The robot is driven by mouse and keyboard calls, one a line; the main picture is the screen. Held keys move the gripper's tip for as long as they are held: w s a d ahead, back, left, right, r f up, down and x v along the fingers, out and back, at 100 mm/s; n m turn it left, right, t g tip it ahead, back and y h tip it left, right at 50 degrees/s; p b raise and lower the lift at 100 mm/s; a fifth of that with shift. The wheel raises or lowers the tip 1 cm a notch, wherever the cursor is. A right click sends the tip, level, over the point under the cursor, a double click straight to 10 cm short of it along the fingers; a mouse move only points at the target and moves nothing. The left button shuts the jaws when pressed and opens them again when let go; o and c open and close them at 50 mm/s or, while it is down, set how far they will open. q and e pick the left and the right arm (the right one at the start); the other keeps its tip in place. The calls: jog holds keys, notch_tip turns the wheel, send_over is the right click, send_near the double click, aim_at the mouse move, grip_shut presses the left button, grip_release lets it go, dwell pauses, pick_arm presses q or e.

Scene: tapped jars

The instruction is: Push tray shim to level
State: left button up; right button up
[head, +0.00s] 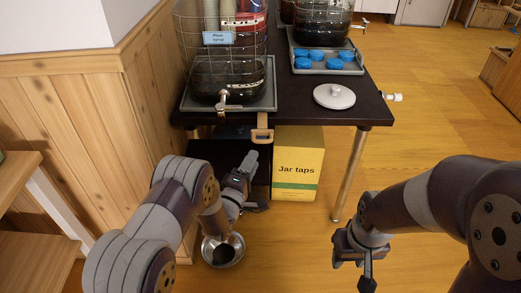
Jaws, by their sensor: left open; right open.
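A tan shim (262,134) with a looped end sticks out over the table's front edge, at the front right corner of the grey tray (271,88). How far it reaches under the tray is hidden. The tray holds a large tapped jar (227,80) in a wire frame with a blue label. I cannot tell whether the tray is level. My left gripper (252,182) is open and empty, below and slightly left of the shim, apart from it. My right gripper (358,262) is open and empty at the lower right, well away from the table.
A yellow "Jar taps" box (298,165) stands under the dark table (310,110). A metal bowl (222,250) is below my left arm. A white lid (334,96) and a second tray (352,68) with blue caps are on the table. A wood-panelled wall (120,120) stands left.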

aim_at(262, 140)
pick_arm(q)
jog(key=b+x, duration=0.1)
jog(key=x, duration=0.7)
jog(key=shift+w+r, duration=0.1)
jog(key=shift+w, duration=0.3)
grip_shut()
